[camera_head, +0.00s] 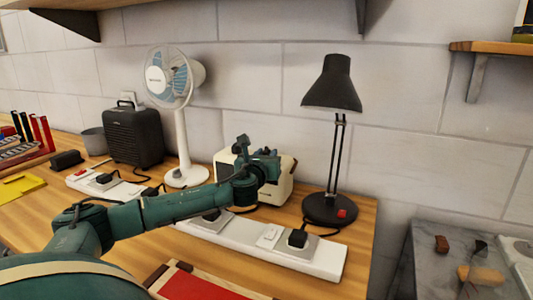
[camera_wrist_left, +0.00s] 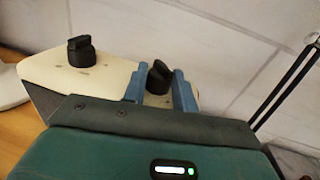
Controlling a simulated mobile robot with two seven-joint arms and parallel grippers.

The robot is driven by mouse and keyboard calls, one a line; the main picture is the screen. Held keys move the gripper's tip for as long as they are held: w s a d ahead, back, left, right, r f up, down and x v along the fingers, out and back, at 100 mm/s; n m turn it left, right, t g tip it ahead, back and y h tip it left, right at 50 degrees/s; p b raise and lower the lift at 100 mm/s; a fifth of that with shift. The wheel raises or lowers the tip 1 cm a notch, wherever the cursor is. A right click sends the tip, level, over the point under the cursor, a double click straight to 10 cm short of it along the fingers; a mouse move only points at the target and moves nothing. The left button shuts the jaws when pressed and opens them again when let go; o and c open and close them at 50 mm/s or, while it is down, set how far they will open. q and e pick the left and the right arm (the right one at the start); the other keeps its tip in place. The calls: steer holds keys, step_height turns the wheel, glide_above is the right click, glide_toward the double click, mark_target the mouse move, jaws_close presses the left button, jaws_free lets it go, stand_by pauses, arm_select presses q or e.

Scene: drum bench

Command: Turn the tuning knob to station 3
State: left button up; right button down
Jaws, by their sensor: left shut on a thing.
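The radio (camera_head: 285,178) is a cream box on the wooden bench, between the fan and the desk lamp. Its cream face also shows in the left wrist view (camera_wrist_left: 115,75) with two black knobs. My left gripper (camera_wrist_left: 160,88) has its blue fingers on either side of the right knob (camera_wrist_left: 158,74) and is shut on it. This knob's raised grip is tilted. The left knob (camera_wrist_left: 80,50) stands free. No station marks can be read. In the head view my left gripper (camera_head: 264,165) covers much of the radio's front. My right gripper is not in view.
A white power strip (camera_head: 320,258) with plugs lies in front of the radio, below my left arm. The black lamp (camera_head: 333,90) stands to the right, the white fan (camera_head: 181,130) and a dark heater-like box (camera_head: 133,135) to the left. A red-topped item (camera_head: 200,287) lies at the front.

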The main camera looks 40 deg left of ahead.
arm_select(q)
steer(key=shift+a+m+t+h, duration=0.1)
steer(key=shift+m+t+h, duration=0.4)
steer(key=shift+h, duration=0.4)
steer(key=o, duration=1)
steer(key=shift+s, duration=0.15)
steer(key=b+v, duration=0.2)
steer(key=v, duration=1.1)
steer(key=shift+r, duration=0.1)
